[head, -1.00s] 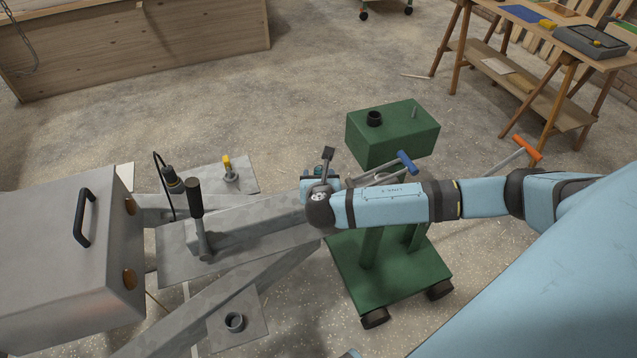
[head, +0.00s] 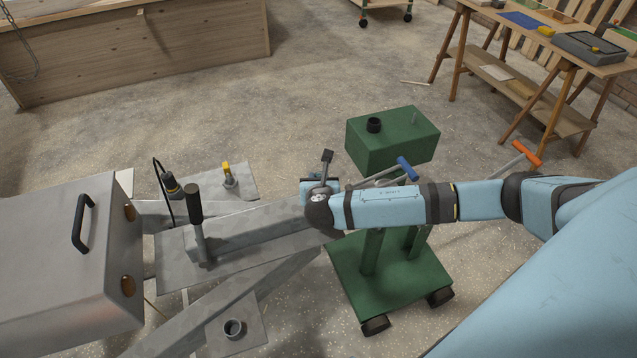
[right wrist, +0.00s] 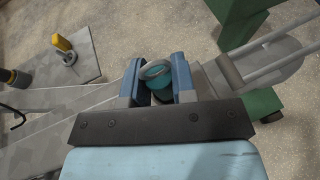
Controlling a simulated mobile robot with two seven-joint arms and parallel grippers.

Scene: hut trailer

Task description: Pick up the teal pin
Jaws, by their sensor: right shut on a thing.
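In the right wrist view, the teal pin (right wrist: 158,76) shows as a round teal top with a grey ring, between the two blue fingers of my right gripper (right wrist: 158,82). The fingers are shut on it. In the head view, my right gripper (head: 318,184) is over the grey metal trailer frame (head: 250,232), near its coupling end. The pin itself is hidden there behind the gripper and wrist. The lower part of the pin does not show, so I cannot tell whether it is still seated in the frame. My left gripper is not in view.
A green wheeled cart (head: 392,148) stands just beyond my right arm, with a blue-handled tool (head: 406,168) close to it. A black lever (head: 195,203) and a yellow-topped pin (head: 227,170) rise left of the gripper. A metal box (head: 70,265) is far left.

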